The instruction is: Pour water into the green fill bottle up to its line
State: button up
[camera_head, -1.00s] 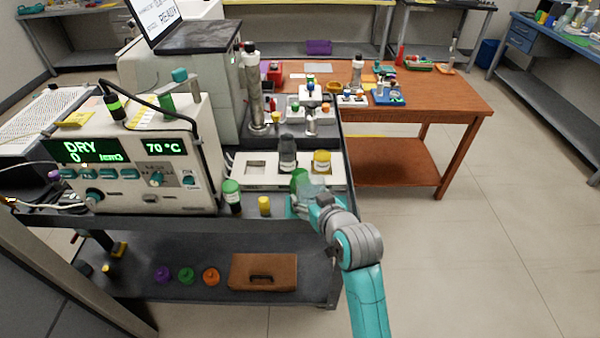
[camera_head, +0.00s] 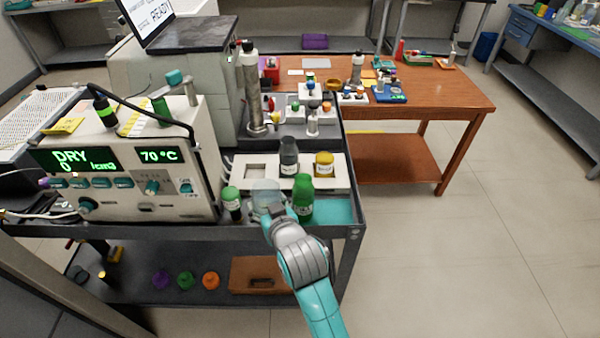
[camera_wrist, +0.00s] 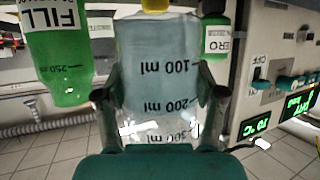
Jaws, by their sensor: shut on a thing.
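My gripper (camera_head: 266,215) is shut on a clear beaker (camera_head: 267,192), which stays upright above the cart's front edge. In the wrist view, inverted, my fingers (camera_wrist: 161,98) close on both sides of the beaker (camera_wrist: 160,75). Its bluish water reaches a little past the 200 ml mark. The green fill bottle (camera_head: 304,205) stands just right of the beaker. In the wrist view, the fill bottle (camera_wrist: 62,65) shows a FILL label and a 250 ml line. I cannot tell the level inside it.
A green-capped ZERO bottle (camera_head: 232,207) stands close to the beaker's left, by the meter (camera_head: 140,175). A white rack (camera_head: 258,172) with a dark bottle (camera_head: 289,160) and a yellow-capped jar (camera_head: 324,166) lies behind. A teal mat (camera_head: 338,212) is clear at the right.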

aim_at(276, 186)
jog(key=shift+w+a, duration=0.1)
jog(key=shift+a, duration=0.6)
jog(key=shift+d+r, duration=0.1)
jog(key=shift+w+d+r+m+g+y, duration=0.4)
jog(key=shift+d+r+m+y, duration=0.25)
jog(key=shift+m, duration=0.3)
jog(key=shift+w+d+r+m+g+y, duration=0.35)
jog(key=shift+d+r+m+y, duration=0.25)
jog(key=shift+m, duration=0.35)
jog(key=shift+w+d+r+m+y, duration=0.1)
jog(key=shift+r+m+y, duration=0.1)
jog(key=shift+r, duration=0.15)
jog(key=shift+d+r+m+y, duration=0.1)
jog(key=shift+r+y, duration=0.05)
jog(key=shift+r, duration=0.15)
jog(key=shift+w+d+r, duration=0.1)
jog(key=shift+d+r, duration=0.05)
jog(key=shift+r, duration=0.3)
jog(key=shift+d+f+m+g+y+p, duration=0.1)
jog(key=shift+f+m+g+y+p, duration=0.2)
jog(key=shift+m+y, duration=0.4)
jog(key=shift+r+m+y+p, duration=0.55)
jog(key=shift+r+m+y, duration=0.25)
jog(key=shift+r+m, duration=0.55)
dwell(2.2)
